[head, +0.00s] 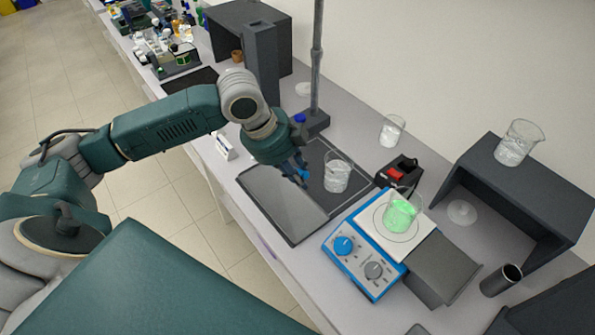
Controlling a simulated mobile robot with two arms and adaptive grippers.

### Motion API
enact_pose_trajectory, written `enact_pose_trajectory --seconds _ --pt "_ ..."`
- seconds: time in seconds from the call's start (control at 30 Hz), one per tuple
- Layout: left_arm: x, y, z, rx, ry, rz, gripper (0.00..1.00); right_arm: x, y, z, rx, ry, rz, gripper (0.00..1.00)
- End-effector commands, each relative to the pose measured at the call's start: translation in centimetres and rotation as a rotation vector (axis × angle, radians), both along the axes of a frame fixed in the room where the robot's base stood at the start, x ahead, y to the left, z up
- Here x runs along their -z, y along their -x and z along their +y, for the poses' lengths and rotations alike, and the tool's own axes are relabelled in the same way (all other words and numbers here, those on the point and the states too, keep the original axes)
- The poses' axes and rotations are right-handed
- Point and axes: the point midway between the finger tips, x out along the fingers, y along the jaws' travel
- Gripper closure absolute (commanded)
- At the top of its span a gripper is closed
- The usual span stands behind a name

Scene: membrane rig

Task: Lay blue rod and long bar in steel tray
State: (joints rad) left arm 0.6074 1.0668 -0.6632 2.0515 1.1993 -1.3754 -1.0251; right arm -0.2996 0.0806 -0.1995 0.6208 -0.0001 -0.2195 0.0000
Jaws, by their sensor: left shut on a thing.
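My left gripper (299,173) reaches down from the left over the dark mat. It is shut on a small bright blue thing, which looks like the blue rod (305,175); the fingers hide most of it. A flat grey surface that looks like the steel tray (283,204) lies on the mat just below and left of the fingertips. It looks bare. I cannot make out the long bar. My right gripper is not in view.
A glass beaker (337,174) stands on the mat close right of my left gripper. A stand (317,70) rises behind. A blue hotplate (362,250) carries a beaker of green liquid (401,213). A dark shelf (525,185) stands at right.

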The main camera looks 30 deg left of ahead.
Motion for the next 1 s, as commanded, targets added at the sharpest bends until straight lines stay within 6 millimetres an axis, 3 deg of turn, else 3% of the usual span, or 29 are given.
enact_pose_trajectory --seconds 0.37,1.0 --pt "0.2 0.0 0.0 0.001 0.001 0.000 1.00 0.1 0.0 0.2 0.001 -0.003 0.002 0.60" --pt "2.7 0.0 -0.1 0.001 0.001 0.000 1.00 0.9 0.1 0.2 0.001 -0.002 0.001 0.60"
